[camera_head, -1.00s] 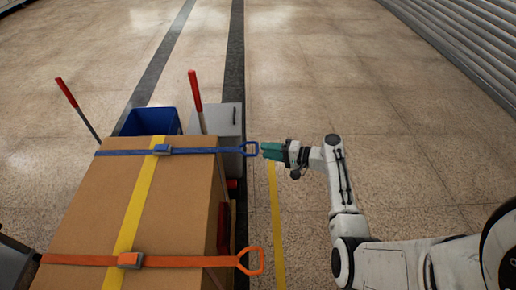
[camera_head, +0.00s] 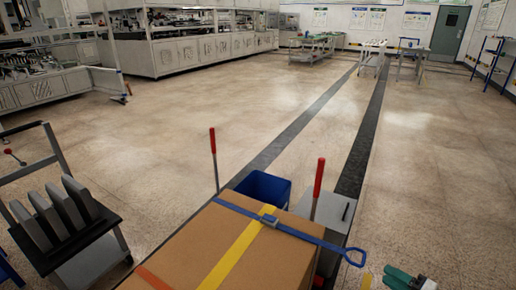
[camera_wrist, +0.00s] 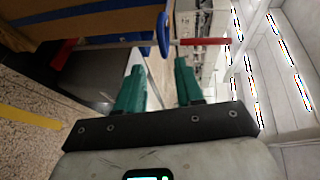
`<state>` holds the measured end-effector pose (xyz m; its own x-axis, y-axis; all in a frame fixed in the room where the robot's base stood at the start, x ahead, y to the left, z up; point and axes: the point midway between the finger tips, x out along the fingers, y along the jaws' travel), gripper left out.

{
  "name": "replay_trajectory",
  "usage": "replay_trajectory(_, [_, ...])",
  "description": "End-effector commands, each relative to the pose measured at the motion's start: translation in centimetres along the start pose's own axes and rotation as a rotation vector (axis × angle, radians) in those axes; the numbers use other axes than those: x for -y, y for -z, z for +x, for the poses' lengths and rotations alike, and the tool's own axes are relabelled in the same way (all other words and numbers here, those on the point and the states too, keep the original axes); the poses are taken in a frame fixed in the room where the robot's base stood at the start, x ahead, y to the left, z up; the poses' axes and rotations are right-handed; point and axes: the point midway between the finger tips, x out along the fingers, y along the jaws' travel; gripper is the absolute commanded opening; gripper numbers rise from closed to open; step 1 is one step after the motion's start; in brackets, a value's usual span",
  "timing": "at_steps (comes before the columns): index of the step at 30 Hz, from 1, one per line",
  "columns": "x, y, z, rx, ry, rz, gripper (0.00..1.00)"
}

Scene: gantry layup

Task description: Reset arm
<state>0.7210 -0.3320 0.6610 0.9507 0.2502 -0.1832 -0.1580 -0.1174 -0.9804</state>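My gripper (camera_wrist: 160,88) shows in the wrist view with two green fingers spread apart and nothing between them. In the head view only part of my gripper (camera_head: 408,280) shows at the bottom right edge; the rest of my arm is out of frame. A cardboard box (camera_head: 205,240) with a yellow strap stands to its left. The blue strap (camera_head: 290,230) across the box ends in a blue loop handle (camera_head: 354,257), a little left of and above the fingers. In the wrist view the blue loop (camera_wrist: 162,35) is just beyond the fingers, apart from them.
Two red-handled posts (camera_head: 317,178) (camera_head: 213,142), a blue bin (camera_head: 264,188) and a grey case (camera_head: 330,212) stand beyond the box. A cart with grey plates (camera_head: 62,218) is at left. Open floor (camera_head: 450,170) lies right; benches and machines (camera_head: 190,45) are far off.

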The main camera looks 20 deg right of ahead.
Motion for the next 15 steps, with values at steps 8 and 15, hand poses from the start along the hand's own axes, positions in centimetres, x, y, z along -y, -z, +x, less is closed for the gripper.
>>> replay_trajectory(8, [-0.4,-7.6,1.8,0.195,-0.192,-0.119,0.36])
replay_trajectory(15, [0.1,-21.9,-1.6,0.600,-0.631,-0.487,0.36])
